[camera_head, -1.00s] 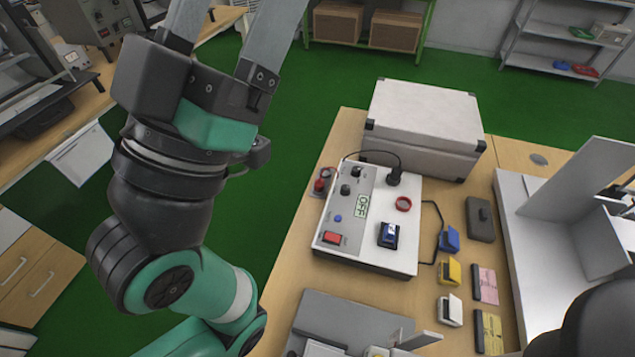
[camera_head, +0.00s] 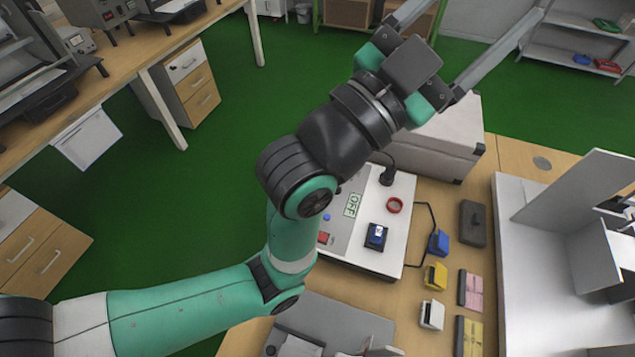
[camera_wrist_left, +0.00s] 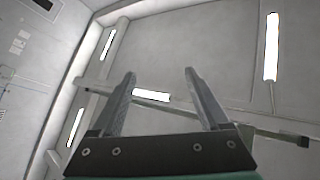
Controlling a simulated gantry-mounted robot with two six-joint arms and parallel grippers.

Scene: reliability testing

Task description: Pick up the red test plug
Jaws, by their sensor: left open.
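My left gripper (camera_head: 486,12) is open and empty, raised high above the table with its fingers towards the top right. In the left wrist view its two fingers (camera_wrist_left: 159,74) stand apart, facing the ceiling and walls. No red plug shows now; the left side of the white test box (camera_head: 372,252), where a red plug stood earlier, is hidden behind my left arm. The box has a red ring (camera_head: 395,205), a red switch (camera_head: 323,238), a black plug (camera_head: 387,177) and a display reading OFF. My right gripper is not in view.
A white case (camera_head: 440,140) stands behind the test box. Blue (camera_head: 439,243), yellow (camera_head: 436,275) and white (camera_head: 432,314) small blocks, a dark box (camera_head: 473,223) and pink and yellow pads lie to its right. A white panelled stand (camera_head: 520,270) is farther right.

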